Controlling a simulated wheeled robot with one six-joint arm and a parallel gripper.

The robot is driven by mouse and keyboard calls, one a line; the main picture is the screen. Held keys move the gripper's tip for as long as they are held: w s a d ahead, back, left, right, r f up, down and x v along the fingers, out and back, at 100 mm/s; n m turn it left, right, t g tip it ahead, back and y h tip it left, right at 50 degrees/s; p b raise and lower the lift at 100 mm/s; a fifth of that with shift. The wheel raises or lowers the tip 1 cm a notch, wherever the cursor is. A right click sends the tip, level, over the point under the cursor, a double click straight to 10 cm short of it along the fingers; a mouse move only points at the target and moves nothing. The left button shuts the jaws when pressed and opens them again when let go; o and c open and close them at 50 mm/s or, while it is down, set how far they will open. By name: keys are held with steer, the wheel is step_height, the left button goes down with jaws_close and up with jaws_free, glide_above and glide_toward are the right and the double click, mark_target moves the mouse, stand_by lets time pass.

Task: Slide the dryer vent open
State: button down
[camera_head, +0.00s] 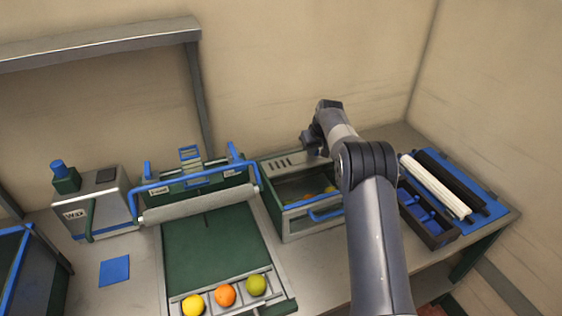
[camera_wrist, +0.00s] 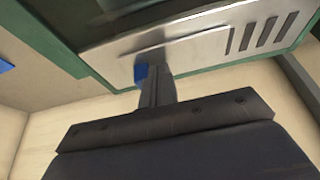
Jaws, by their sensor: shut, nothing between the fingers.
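The dryer (camera_head: 300,222) is a green-framed metal box with a blue front handle, right of the centre in the head view. Its vent, a metal plate with several dark slots (camera_head: 279,164), is at the top back. In the wrist view the vent plate (camera_wrist: 190,42) fills the upper part, with the slots to the right. A small blue tab (camera_wrist: 140,73) shows at the plate's edge. My gripper (camera_wrist: 154,78) is shut and empty, its tip right beside the blue tab; I cannot tell whether they touch. In the head view my arm hides the dryer's right side.
Oranges and other round fruit (camera_head: 225,295) lie in a rack in front. A roller station (camera_head: 200,205) stands left of the dryer, and a wax box (camera_head: 92,207) farther left. A dark tray (camera_head: 425,220) and rollers (camera_head: 440,185) lie right of my arm. The wall is close behind.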

steer(key=shift+w+d+p, duration=0.3)
steer(key=shift+d+p, duration=0.05)
steer(key=shift+d, duration=0.35)
steer(key=shift+w+d+p, duration=0.25)
steer(key=shift+d+p, duration=0.1)
steer(key=shift+d, duration=0.3)
steer(key=shift+s+a+r+p, duration=0.1)
steer(key=shift+a+r+p, duration=0.1)
steer(key=shift+r+p, duration=0.75)
steer(key=shift+s+a+r+p, duration=0.15)
steer(key=shift+r+p, duration=0.15)
steer(key=shift+r, duration=1.2)
steer(key=shift+a+r, duration=0.15)
steer(key=shift+r, duration=0.9)
steer(key=f+b, duration=0.1)
steer(key=f, duration=0.1)
steer(key=f+b, duration=0.1)
steer(key=f, duration=0.2)
steer(key=d+f+b, duration=0.1)
steer(key=f, duration=0.1)
steer(key=shift+w+f, duration=0.2)
steer(key=shift+w, duration=0.05)
steer(key=shift+s+a+r, duration=0.1)
steer(key=shift+a+r, duration=0.1)
steer(key=shift+a, duration=0.05)
